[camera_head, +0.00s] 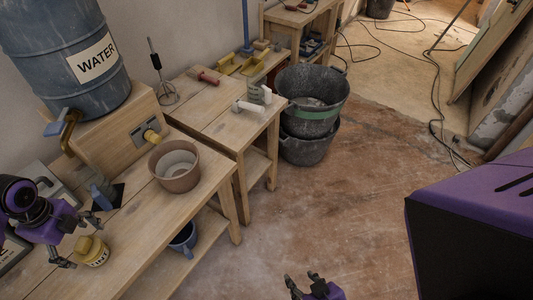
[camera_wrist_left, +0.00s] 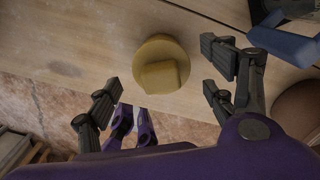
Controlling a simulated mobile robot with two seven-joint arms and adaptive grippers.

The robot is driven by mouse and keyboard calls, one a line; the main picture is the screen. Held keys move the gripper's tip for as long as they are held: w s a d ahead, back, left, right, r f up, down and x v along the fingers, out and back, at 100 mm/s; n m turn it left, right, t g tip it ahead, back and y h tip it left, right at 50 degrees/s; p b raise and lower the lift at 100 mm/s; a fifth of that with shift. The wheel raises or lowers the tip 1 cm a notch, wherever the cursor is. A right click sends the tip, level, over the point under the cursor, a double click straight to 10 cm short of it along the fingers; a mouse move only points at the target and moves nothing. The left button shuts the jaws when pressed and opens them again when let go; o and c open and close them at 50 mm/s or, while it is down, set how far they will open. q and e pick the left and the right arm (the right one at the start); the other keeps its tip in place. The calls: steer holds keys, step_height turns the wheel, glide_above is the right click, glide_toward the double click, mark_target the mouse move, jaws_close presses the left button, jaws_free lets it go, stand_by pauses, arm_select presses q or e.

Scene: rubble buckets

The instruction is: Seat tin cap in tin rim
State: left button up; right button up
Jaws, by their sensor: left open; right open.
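My right gripper (camera_head: 308,287) is open and empty over the floor at the bottom.
A terracotta pot (camera_head: 176,182) and a wooden box (camera_head: 112,135) under the blue water barrel (camera_head: 70,50) stand further along the bench. A blue mug (camera_head: 184,240) sits on the lower shelf. Black buckets (camera_head: 312,100) stand on the floor. The floor at centre is clear.

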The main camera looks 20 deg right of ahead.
arm_select(q)
step_height(320, 180, up, 11)
steer(key=shift+f, duration=0.2)
stand_by(0.3)
steer(key=s+d+f+n+h, duration=0.1)
steer(key=s+d+f+n, duration=0.4)
steer(key=s+d+f, duration=0.45)
steer(key=s+d+f+n+h, duration=0.1)
steer(key=s+d+f+n, duration=0.5)
steer(key=s, duration=0.6)
steer(key=s+a+r+n+y, duration=0.1)
steer(key=s+a+n, duration=0.3)
steer(key=s+n, duration=0.3)
steer(key=s+a+n+y, duration=0.25)
steer(key=s+n, duration=0.35)
steer(key=s, duration=0.4)
steer(key=w+d+f+t+h, duration=0.1)
steer(key=w+d+f+t, duration=0.2)
steer(key=w+f+t, duration=0.5)
steer(key=shift+w+f+m+h+p, duration=0.4)
steer(key=shift+w+f, duration=0.3)
steer(key=shift+f, duration=0.2)
